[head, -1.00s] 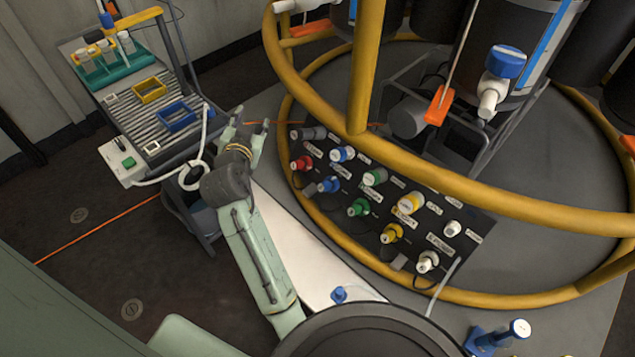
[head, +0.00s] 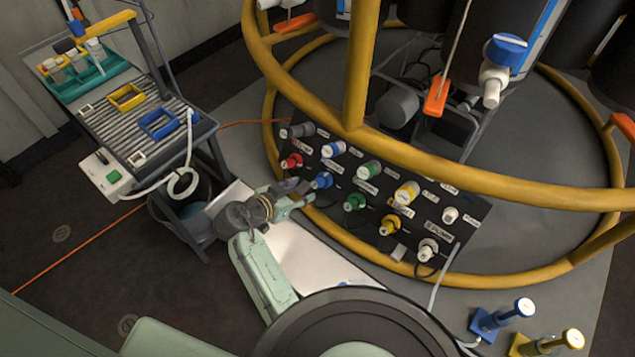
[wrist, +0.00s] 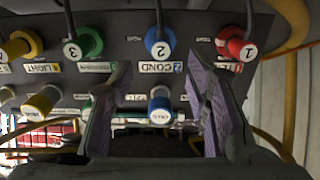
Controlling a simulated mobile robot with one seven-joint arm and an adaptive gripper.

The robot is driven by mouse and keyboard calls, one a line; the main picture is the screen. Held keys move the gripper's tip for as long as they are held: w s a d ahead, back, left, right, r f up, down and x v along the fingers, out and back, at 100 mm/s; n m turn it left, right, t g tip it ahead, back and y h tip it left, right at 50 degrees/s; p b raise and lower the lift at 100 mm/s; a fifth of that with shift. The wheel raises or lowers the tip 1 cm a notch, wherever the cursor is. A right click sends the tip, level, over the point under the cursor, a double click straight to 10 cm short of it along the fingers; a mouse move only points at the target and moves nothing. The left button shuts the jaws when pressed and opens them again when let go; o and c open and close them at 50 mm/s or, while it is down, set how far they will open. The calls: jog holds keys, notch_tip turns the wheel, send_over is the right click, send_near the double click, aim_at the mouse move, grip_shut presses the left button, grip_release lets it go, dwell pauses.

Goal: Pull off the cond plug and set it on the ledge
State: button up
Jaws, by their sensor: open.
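The cond plug (head: 322,181) is blue and sits in the lower row of the dark panel on the ringed stand. In the wrist view, which is upside down, the blue plug (wrist: 160,46) shows a white end marked 2 beside a COND label, with a dark cable behind it. My gripper (wrist: 158,100) is open and empty, its fingers pointing at the panel on either side of the blue plugs. In the head view, my gripper (head: 302,193) is close to the cond plug; contact cannot be told. A white flat surface (head: 310,262) lies below the panel, possibly the ledge.
Red (head: 291,161), green (head: 355,201) and yellow (head: 389,224) plugs flank the cond plug. A yellow rail (head: 460,190) curves over the panel. A cart (head: 150,130) with trays stands at left. Blue (head: 503,315) and yellow (head: 550,343) handled items stand at lower right.

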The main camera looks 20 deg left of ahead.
aim_at(315, 185)
jog(key=b+x, duration=0.4)
jog(key=x, duration=0.4)
jog(key=shift+s+f, duration=0.1)
jog(key=shift+w+d+f, duration=0.1)
jog(key=shift+w+f, duration=0.1)
jog(key=shift+w, duration=0.3)
jog(key=shift+b, duration=0.35)
dwell(0.5)
jog(key=shift+c, duration=0.3)
grip_shut()
dwell(0.3)
jog(key=shift+s+r, duration=0.15)
jog(key=shift+p+v, duration=1.3)
jog(key=shift+v, duration=1.55)
